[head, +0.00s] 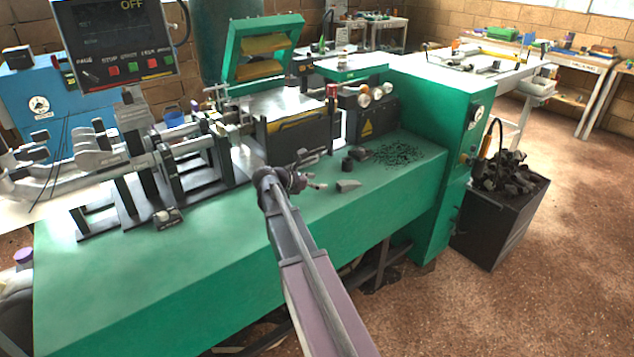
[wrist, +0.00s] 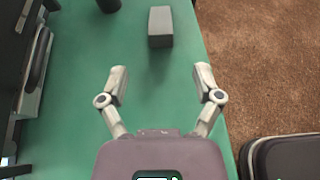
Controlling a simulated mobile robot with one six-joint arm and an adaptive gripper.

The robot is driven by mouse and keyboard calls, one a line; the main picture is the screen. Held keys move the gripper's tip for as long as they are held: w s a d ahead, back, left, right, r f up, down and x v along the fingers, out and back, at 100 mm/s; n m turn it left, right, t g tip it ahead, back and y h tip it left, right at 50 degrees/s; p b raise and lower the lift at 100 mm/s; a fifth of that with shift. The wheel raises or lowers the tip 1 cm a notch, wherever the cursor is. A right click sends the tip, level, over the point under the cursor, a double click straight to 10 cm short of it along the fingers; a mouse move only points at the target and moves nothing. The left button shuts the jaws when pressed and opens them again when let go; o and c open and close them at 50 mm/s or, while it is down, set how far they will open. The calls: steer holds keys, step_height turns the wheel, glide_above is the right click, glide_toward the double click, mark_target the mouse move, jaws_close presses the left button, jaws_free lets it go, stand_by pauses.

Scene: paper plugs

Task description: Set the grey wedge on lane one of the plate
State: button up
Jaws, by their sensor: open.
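The grey wedge (head: 348,186) lies on the green machine bed, just right of my gripper in the head view. In the wrist view, a grey block that looks like the wedge (wrist: 160,28) lies ahead of the fingers, apart from them. My gripper (wrist: 160,72) is open and empty, with its two fingers spread over the green surface. My gripper also shows in the head view (head: 318,183), partly hidden by my arm. I cannot make out a plate with marked lanes in either view.
Black machine parts (head: 210,160) stand to the left. A bin of dark scraps (head: 500,205) stands on the floor at right. The bed's front is mostly clear.

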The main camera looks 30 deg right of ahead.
mark_target(342, 183)
steer(key=shift+o, duration=0.5)
steer(key=r+y+p, duration=0.1)
steer(key=p, duration=0.2)
steer(key=r+y+p, duration=0.2)
steer(key=p, duration=0.2)
steer(key=r+y+p, duration=0.1)
steer(key=r+p, duration=0.1)
steer(key=p, duration=0.2)
steer(key=shift+s+d, duration=0.1)
steer(key=shift+d, duration=0.15)
steer(key=shift+f, duration=0.15)
steer(key=shift+b+x, duration=3.1)
steer(key=shift+x, duration=1.2)
steer(key=shift+a, duration=0.1)
